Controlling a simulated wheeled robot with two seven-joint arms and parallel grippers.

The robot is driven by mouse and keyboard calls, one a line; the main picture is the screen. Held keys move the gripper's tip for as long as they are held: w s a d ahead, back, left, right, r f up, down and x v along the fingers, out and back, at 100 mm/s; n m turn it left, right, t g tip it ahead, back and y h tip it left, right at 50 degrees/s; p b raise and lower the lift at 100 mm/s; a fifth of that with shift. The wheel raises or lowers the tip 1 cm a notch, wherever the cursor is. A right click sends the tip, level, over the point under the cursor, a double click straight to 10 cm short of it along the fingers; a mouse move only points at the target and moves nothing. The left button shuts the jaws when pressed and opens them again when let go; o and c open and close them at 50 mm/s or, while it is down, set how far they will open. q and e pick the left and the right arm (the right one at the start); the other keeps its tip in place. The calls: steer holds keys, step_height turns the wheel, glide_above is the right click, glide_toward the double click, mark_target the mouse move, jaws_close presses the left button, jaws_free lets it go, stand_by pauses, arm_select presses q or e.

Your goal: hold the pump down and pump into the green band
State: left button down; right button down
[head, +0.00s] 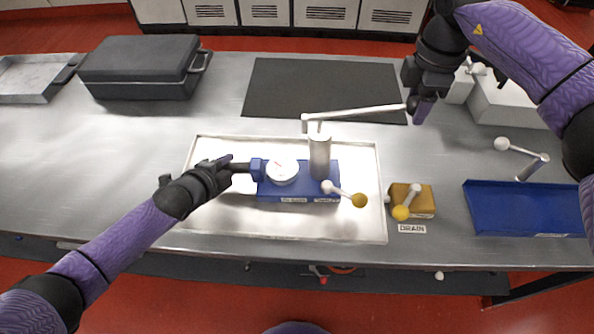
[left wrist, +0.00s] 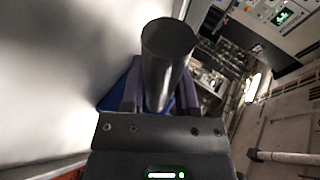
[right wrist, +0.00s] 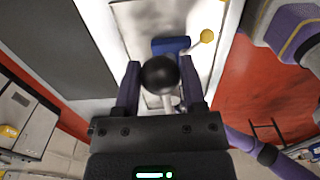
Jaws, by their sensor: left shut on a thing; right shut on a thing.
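The pump has a blue base (head: 297,194), a grey upright cylinder (head: 320,158) and a round white gauge (head: 282,171). It stands on a shallow metal tray (head: 200,226). The gauge's green band and exact reading are too small to make out. My left gripper (head: 226,168) is shut on the dark side handle (left wrist: 167,55) at the pump's left. My right gripper (head: 415,106) is shut on the end of the long pale lever (head: 355,114), whose black knob (right wrist: 160,75) shows between the fingers in the right wrist view. The lever rises slightly toward the right gripper.
A yellow-knobbed valve lever (head: 345,194) sits at the pump's front right. Right of the tray is a yellow drain block (head: 422,203) with its own lever, then a blue tray (head: 510,208). A dark mat (head: 300,85) and black case (head: 140,68) lie behind.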

steer(key=shift+s+d+f, duration=0.1)
steer(key=shift+f, duration=0.5)
step_height(320, 180, down, 3)
steer(key=shift+f, duration=0.1)
steer(key=shift+a+f, duration=0.2)
steer(key=shift+f, duration=1.8)
